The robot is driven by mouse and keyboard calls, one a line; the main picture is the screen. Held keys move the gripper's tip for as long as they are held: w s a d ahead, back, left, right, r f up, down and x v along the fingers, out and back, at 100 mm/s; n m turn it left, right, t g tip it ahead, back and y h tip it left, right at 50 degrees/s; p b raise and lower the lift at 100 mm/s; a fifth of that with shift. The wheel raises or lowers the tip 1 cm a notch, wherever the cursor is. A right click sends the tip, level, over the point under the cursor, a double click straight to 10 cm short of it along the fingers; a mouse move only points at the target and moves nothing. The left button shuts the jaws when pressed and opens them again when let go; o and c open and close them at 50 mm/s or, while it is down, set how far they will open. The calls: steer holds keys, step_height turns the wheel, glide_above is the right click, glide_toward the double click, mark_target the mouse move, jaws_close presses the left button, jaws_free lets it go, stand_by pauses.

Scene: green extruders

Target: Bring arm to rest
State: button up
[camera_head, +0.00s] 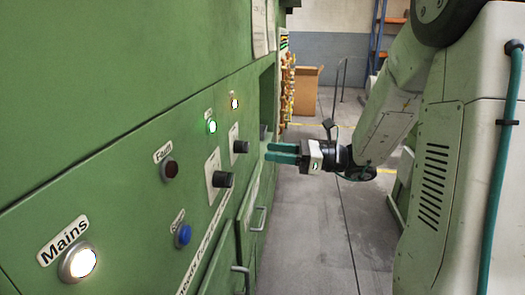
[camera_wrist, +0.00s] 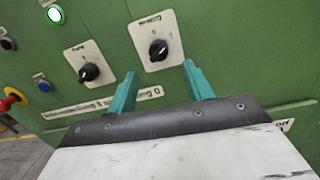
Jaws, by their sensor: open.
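My gripper (camera_head: 282,153) is at the end of my arm, in front of the green panel in the head view. Its two teal fingers point left toward the panel. In the wrist view my gripper (camera_wrist: 162,88) has its fingers spread apart with nothing between them. A black rotary knob on a white plate (camera_wrist: 158,49) lies beyond the fingertips, apart from them. A second black knob (camera_wrist: 89,72) is to its left. In the head view the two knobs (camera_head: 240,147) (camera_head: 222,179) sit on the panel left of the gripper.
The green machine panel (camera_head: 110,110) fills the left side. It carries a lit Mains button (camera_head: 78,263), a blue button (camera_head: 183,235), a dark Fault lamp (camera_head: 169,169) and a lit green lamp (camera_head: 212,127). A cardboard box (camera_head: 307,90) stands behind. The grey floor (camera_head: 315,230) below the gripper is clear.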

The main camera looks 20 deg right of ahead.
steer(key=shift+s+d, duration=0.2)
steer(key=shift+d, duration=0.05)
stand_by(0.4)
steer(key=s+a+f+n+g+h, duration=0.3)
steer(key=s+n+g, duration=0.2)
steer(key=s+n, duration=0.25)
steer(key=s+a+f+n+g+h, duration=0.3)
steer(key=s+n+g, duration=0.3)
steer(key=s, duration=0.2)
steer(key=s+d+r+n+t+h, duration=0.2)
steer(key=s+r+n+h, duration=0.2)
steer(key=s+n+h, duration=0.6)
steer(key=shift+s+d+r+n+t, duration=0.2)
steer(key=shift+s+r+n+t, duration=0.1)
steer(key=shift+n, duration=0.55)
